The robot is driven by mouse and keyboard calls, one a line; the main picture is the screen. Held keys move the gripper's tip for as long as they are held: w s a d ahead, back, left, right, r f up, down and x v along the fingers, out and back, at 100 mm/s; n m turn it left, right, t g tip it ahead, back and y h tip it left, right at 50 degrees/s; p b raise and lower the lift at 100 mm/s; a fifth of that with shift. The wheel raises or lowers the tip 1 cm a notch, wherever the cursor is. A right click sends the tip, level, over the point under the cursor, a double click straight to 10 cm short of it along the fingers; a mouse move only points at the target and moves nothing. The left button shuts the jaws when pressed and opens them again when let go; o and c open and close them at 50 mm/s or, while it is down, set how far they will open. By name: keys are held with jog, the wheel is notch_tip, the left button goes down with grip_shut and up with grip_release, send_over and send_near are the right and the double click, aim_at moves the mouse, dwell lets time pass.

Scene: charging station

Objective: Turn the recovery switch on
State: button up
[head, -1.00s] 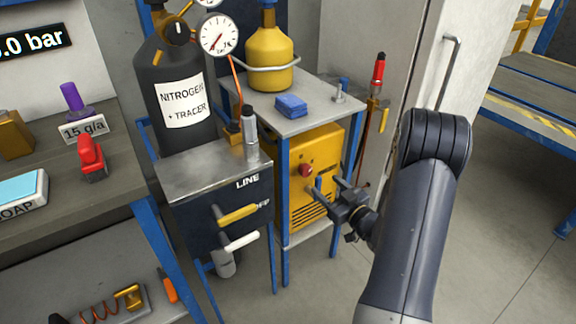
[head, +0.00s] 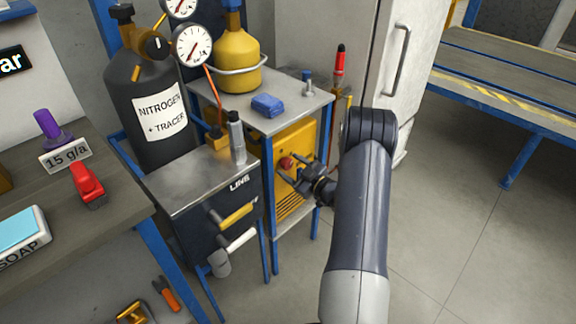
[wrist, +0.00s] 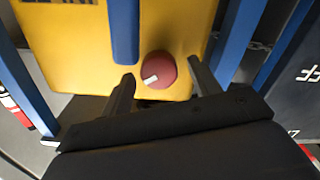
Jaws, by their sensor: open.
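The recovery switch looks to be the round red knob (head: 287,163) on the front of the yellow machine (head: 299,143) under the small grey-topped stand. In the wrist view the red knob (wrist: 158,70) carries a white mark pointing to the lower left. My gripper (head: 291,174) is in front of the machine with its fingers towards the knob. In the wrist view my open gripper (wrist: 160,86) has one finger on each side of the knob, with gaps; I cannot tell whether the tips reach its depth. No label beside the knob is readable.
A blue stand leg (wrist: 124,30) is close to the knob in the wrist view. Left of the machine is a dark cabinet (head: 205,180) with yellow and white handles. A workbench (head: 480,75) is at the right. Floor (head: 440,220) in front is clear.

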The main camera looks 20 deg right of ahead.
jog(key=shift+x, duration=0.85)
jog(key=shift+c, duration=0.3)
jog(key=c, duration=0.9)
